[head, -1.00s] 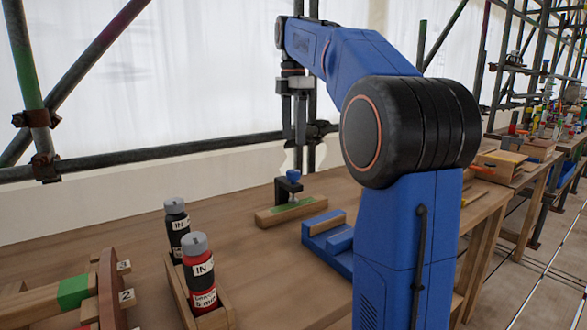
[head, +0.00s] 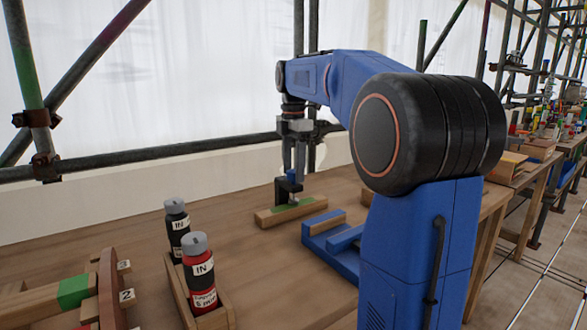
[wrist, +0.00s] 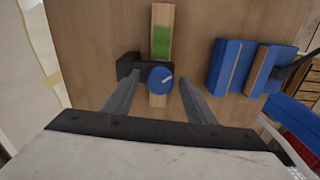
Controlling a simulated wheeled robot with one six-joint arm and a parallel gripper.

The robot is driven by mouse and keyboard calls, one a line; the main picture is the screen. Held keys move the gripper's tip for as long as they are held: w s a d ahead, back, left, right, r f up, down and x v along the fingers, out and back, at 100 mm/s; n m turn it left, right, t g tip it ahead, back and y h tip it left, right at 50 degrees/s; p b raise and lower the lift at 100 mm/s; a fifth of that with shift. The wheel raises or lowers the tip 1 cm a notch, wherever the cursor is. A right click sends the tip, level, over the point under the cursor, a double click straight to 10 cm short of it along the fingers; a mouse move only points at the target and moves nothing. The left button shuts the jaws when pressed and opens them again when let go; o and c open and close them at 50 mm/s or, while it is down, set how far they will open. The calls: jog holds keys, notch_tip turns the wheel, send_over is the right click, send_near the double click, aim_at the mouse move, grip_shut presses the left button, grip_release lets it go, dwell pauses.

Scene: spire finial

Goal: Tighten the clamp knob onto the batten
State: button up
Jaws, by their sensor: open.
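The clamp is a black bracket (head: 281,190) on the wooden batten (head: 263,218), which lies on the bench and has a green patch on top. In the wrist view the blue round clamp knob (wrist: 160,80) shows a white mark on its face, with the batten's green patch (wrist: 161,40) beyond it. My gripper (head: 294,178) points down at the clamp. Its two fingers (wrist: 155,90) are open, one on each side of the knob, with a gap visible on both sides. In the head view the fingers mostly hide the knob.
A blue holder (head: 325,232) with a wood piece stands right of the batten. A wooden tray (head: 222,312) holds two bottles (head: 200,275) at front left. A horizontal scaffold tube (head: 150,154) runs behind the bench (head: 140,235).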

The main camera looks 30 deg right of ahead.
jog(key=shift+c, duration=0.3)
jog(key=c, duration=1)
jog(key=shift+m, duration=0.4)
